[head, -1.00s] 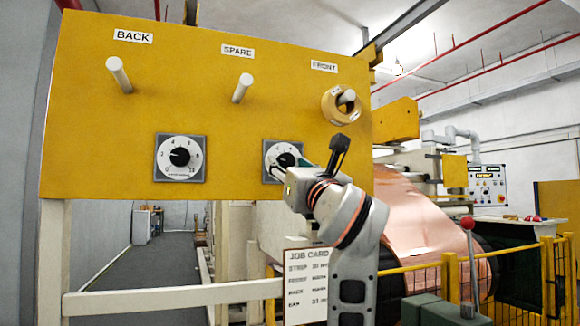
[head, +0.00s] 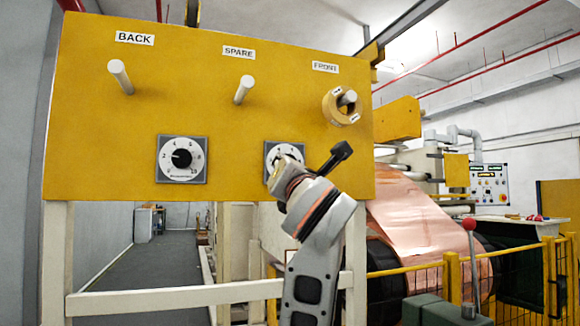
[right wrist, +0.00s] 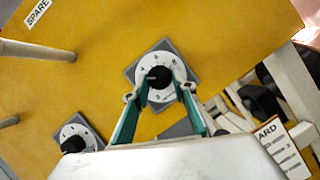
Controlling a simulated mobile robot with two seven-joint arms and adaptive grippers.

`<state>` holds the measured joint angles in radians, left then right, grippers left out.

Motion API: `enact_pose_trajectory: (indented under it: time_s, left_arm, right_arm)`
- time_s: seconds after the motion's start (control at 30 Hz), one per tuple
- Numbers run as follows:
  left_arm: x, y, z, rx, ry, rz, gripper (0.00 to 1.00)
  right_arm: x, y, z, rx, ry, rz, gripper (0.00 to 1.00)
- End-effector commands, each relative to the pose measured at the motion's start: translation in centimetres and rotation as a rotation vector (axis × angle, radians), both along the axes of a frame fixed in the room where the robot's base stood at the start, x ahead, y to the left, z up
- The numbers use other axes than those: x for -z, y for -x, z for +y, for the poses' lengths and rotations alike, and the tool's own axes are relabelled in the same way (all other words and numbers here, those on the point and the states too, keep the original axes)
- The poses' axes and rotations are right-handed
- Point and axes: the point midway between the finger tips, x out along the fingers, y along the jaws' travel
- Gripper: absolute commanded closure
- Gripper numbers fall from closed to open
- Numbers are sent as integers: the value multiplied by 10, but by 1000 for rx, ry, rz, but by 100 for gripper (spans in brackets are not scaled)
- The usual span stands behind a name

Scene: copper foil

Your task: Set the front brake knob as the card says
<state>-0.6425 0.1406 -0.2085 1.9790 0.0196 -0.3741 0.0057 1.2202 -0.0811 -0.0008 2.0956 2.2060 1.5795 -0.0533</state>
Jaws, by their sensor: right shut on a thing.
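A white dial plate with a black knob (right wrist: 159,77) is on the yellow panel (head: 230,120), right of a second dial. My right gripper (right wrist: 159,84) has its teal fingers on either side of this black knob and is shut on it. The dial's digits are too small to read surely. In the head view my right gripper (head: 279,168) covers most of this dial (head: 285,149). The second dial (head: 182,159) is free, its pointer toward the left. The job card (right wrist: 287,150) shows partly in the right wrist view, its lines unreadable. My left gripper is out of view.
Pegs labelled BACK (head: 121,77), SPARE (head: 243,90) and FRONT (head: 348,98) stick out above the dials. A yellow ring (head: 331,106) hangs on the FRONT peg. A yellow fence (head: 452,280) and copper foil (head: 415,215) are at the right.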

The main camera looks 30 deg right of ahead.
Motion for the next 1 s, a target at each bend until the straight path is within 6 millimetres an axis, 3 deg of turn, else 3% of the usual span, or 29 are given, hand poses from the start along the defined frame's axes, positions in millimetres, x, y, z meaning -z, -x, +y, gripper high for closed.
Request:
enact_pose_trajectory:
  time_s: [0.23,0.27,0.3,0.33,0.77,1.0]
  left_arm:
    - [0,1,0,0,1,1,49]
    - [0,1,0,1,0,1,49]
    - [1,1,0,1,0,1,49]
    - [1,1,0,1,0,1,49]
    - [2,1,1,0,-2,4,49]
    - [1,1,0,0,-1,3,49]
  right_arm:
    - [-1,1,0,1,0,-3,95]
    - [-1,1,0,1,0,-3,71]
    - [-1,1,0,1,1,-3,61]
    - [-1,1,0,1,1,-3,57]
    - [2,5,2,0,2,-2,57]
    - [15,40,18,-3,1,-5,57]
